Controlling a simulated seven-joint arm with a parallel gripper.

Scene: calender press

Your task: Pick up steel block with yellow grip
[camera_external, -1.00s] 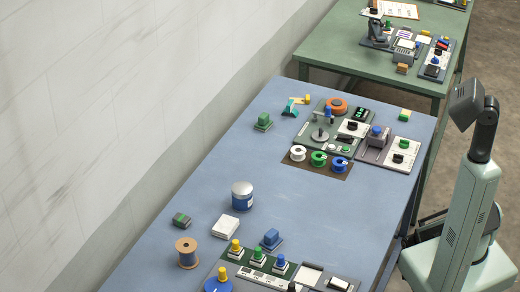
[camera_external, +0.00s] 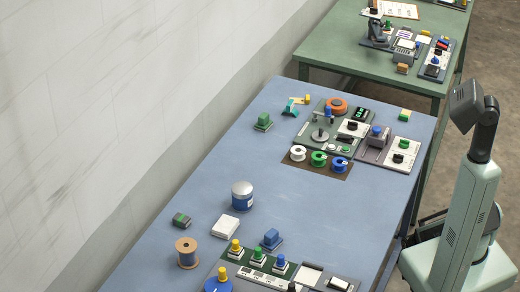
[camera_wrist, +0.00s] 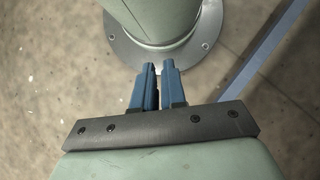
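My gripper (camera_wrist: 159,68) shows in the wrist view as two blue fingers, slightly apart with a narrow empty gap, above my own base and the floor. No task object shows in that view. In the external view my arm stands folded at the right, off the blue-grey table (camera_external: 170,246); its fingers cannot be made out. Two small yellow-topped pieces, one yellow knob (camera_external: 236,246) and another yellow knob (camera_external: 222,272), stand at the table's near end. A small yellow piece (camera_external: 307,99) lies at the far end. Which is the steel block with yellow grip, I cannot tell.
A grey-and-blue can (camera_external: 242,196), a wooden spool (camera_external: 187,253) and a white box (camera_external: 225,227) stand near the table's left side. A panel with several spools (camera_external: 319,159) is at the far end. A green table (camera_external: 335,47) stands behind.

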